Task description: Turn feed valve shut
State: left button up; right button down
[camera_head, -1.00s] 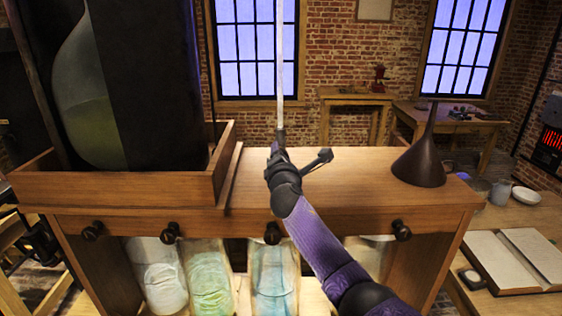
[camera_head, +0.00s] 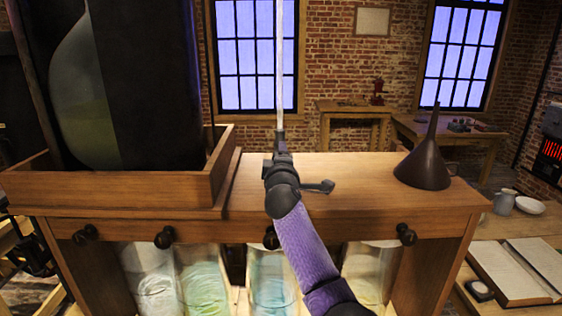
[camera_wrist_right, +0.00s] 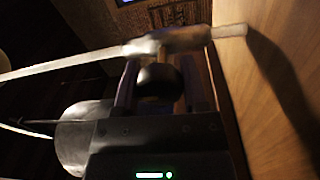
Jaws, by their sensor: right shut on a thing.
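My right gripper (camera_head: 281,148) is over the wooden stand's top (camera_head: 340,175). A dark round knob (camera_wrist_right: 158,80) shows between the fingers in the right wrist view. Dark knobs line the stand's front: a far-left knob (camera_head: 86,233), a left knob (camera_head: 165,237), a middle knob (camera_head: 270,238) partly behind my arm and a right knob (camera_head: 406,234). I cannot tell which is the feed valve. My left gripper is out of view.
Several glass jars, one greenish (camera_head: 203,285), stand below the stand's top. A dark funnel (camera_head: 424,162) stands at its right end. A large dark vessel (camera_head: 150,90) fills a wooden tray (camera_head: 120,188) at left. An open book (camera_head: 510,270) lies at right.

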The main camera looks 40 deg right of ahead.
jog(key=shift+m, duration=0.3)
jog(key=shift+c, duration=0.7)
grip_release()
jog(key=v, duration=1)
jog(key=shift+b, duration=0.4)
jog(key=shift+f, duration=0.1)
